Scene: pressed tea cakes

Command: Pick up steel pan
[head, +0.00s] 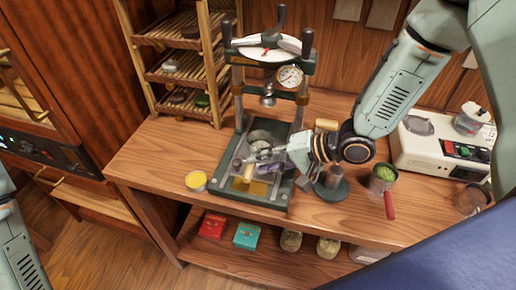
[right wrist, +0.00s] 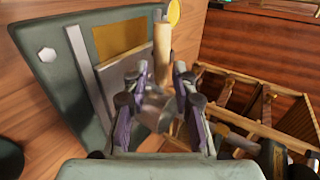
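The steel pan (head: 262,136) is a small grey round vessel on the green press base, partly hidden by my right gripper. A pale wooden handle (head: 248,173) points toward the front of the base. My right gripper (head: 254,160) is at the pan, coming in from the right. In the right wrist view, the gripper's fingers (right wrist: 161,75) stand apart on either side of the wooden handle (right wrist: 163,50), with gaps showing. A blurred grey metal part (right wrist: 155,115) lies between them. Only my left arm shows at the left edge of the head view; its gripper is out of view.
The press (head: 268,50) with a gauge rises behind my gripper. A red-handled container (head: 382,178) with green contents and a white appliance (head: 440,148) are at the right. A wooden rack (head: 184,75) stands behind left.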

